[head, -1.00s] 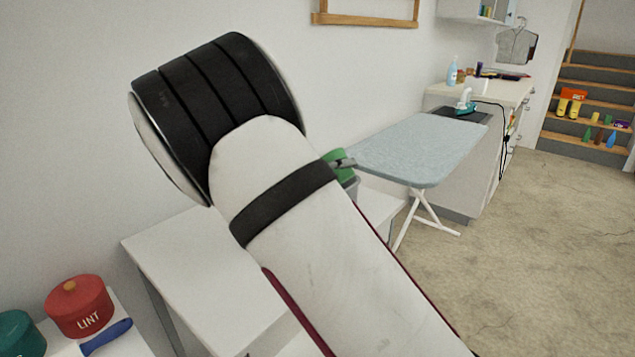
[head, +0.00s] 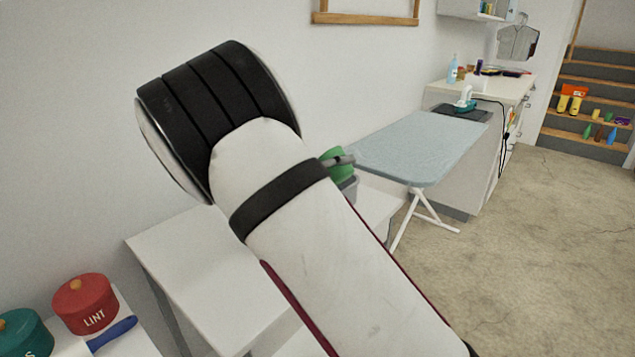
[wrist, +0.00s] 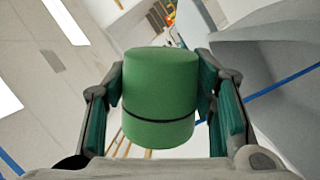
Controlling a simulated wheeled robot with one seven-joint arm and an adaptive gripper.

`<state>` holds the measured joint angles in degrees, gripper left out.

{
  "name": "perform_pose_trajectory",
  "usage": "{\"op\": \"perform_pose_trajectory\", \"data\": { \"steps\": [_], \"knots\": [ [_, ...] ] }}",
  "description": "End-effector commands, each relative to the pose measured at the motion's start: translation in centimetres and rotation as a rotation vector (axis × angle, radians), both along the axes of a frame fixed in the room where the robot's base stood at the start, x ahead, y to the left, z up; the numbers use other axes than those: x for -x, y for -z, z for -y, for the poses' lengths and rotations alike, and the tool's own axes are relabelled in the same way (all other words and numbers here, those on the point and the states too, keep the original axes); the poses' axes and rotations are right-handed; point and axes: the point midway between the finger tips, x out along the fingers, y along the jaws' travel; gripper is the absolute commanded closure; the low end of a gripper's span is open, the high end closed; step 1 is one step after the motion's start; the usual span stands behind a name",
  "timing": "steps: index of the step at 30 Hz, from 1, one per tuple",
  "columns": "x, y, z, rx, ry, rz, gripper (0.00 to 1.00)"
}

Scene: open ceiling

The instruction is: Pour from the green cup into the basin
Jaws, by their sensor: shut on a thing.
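The green cup (wrist: 159,85) is in my gripper (wrist: 160,95) in the wrist view, with a dark-and-teal finger on each side of it. It shows a smooth flat end and a dark band; its opening and contents are hidden. In the head view the cup (head: 335,168) shows only in part past my arm, with a grey finger across it, and looks tilted. A large grey surface (wrist: 275,60) at right in the wrist view looks like the basin's wall, close beside the cup.
A white table (head: 215,270) stands below my arm. A red LINT tin (head: 85,303), a teal tin (head: 22,335) and a blue-handled brush (head: 112,333) are at lower left. An ironing board (head: 420,145) stands beyond the basin. Open floor (head: 550,240) lies at right.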

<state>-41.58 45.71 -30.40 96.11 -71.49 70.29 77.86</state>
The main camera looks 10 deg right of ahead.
Motion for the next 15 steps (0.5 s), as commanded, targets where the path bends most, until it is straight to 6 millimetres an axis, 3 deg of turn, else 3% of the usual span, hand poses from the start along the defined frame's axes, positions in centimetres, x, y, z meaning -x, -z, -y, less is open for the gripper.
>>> {"op": "perform_pose_trajectory", "data": {
  "steps": [15],
  "knots": [
    [-0.02, -0.34, -0.02, 0.027, -0.001, -0.053, 0.84]
  ]
}}
